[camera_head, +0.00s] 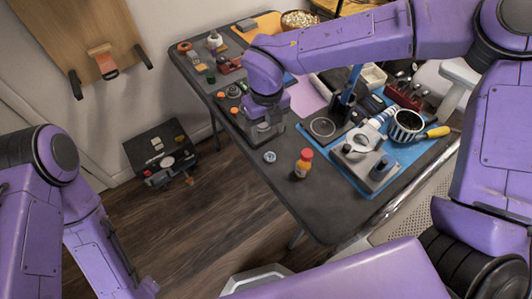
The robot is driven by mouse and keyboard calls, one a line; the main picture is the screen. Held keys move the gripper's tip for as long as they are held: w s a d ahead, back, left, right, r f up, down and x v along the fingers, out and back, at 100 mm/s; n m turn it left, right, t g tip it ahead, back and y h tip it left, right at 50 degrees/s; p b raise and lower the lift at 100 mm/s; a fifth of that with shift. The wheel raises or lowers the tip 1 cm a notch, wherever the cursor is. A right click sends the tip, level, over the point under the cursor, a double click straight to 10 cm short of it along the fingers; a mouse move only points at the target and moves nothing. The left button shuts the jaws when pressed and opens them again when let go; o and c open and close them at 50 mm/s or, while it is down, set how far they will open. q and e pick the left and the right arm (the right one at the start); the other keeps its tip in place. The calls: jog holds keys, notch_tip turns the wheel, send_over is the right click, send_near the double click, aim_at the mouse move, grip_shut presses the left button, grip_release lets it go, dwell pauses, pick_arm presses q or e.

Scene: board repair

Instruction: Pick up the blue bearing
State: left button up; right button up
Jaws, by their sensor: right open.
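A small round ring with a bluish-grey look, which seems to be the blue bearing (269,156), lies flat on the dark table (325,205) near its left front edge. My right gripper (262,136) reaches in from the right and points down just behind the ring, apart from it in the picture. It is open, and I see nothing held in it. The height of its fingertips above the table is hard to tell. My left arm shows at the lower left, but its gripper is not in view.
A blue mat (408,152) with a grey device and a striped mug (405,125) lies further right. Small parts crowd the back left. The table's front corner is clear. A black box (160,152) is on the floor.

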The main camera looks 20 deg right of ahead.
aim_at(269, 156)
jog(key=f, duration=0.8)
jog(key=d+f, duration=0.1)
jog(key=f, duration=0.2)
jog(key=shift+w+f, duration=0.15)
jog(key=shift+f, duration=0.25)
jog(key=c, duration=1.1)
